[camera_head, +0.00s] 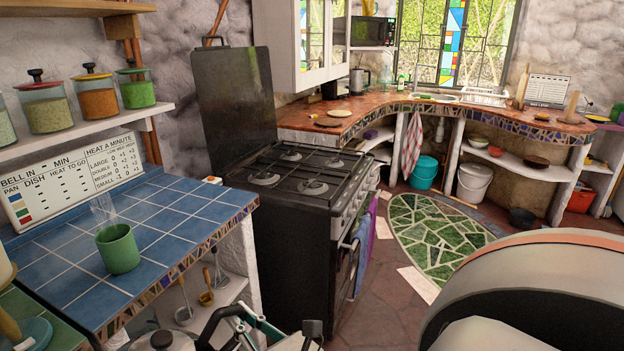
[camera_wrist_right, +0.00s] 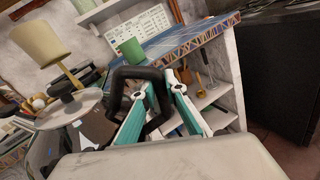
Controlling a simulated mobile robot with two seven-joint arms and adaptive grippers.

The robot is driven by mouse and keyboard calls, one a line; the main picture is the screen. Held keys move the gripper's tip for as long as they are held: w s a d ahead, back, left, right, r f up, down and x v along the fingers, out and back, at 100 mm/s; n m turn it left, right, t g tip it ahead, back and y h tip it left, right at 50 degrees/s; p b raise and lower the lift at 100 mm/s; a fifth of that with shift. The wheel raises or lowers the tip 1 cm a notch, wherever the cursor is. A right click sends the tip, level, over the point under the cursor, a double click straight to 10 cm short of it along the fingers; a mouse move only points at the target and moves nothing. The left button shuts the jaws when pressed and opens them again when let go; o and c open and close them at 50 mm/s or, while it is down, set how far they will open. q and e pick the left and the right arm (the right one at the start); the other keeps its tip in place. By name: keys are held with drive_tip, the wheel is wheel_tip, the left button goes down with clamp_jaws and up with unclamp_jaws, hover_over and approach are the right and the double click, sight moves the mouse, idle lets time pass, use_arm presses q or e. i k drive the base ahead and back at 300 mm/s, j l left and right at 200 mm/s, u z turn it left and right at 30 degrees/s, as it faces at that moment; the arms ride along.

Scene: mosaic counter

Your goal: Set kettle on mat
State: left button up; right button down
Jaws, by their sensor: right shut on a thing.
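My right gripper (camera_head: 240,324) is low at the bottom edge of the head view, beside the blue tiled counter. In the right wrist view its teal fingers (camera_wrist_right: 160,85) are shut on a black looped handle (camera_wrist_right: 128,77), which I take as the kettle's. The kettle's body is mostly hidden. A lid with a black knob (camera_head: 165,341) shows next to the handle; I cannot tell whether it belongs to the same kettle. On the far counter lie a round tan mat-like disc (camera_head: 340,113) and a dark flat piece (camera_head: 328,123); I cannot tell which is the mat. My left gripper is out of view.
Another kettle (camera_head: 359,81) stands at the back. A green mosaic oval (camera_head: 437,232) lies on the floor.

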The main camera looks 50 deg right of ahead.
sight(329, 121)
drive_tip(key=z, duration=1.75)
drive_tip(key=i+l+z, duration=0.1)
drive_tip(key=z, duration=0.65)
drive_tip(key=i, duration=4.5)
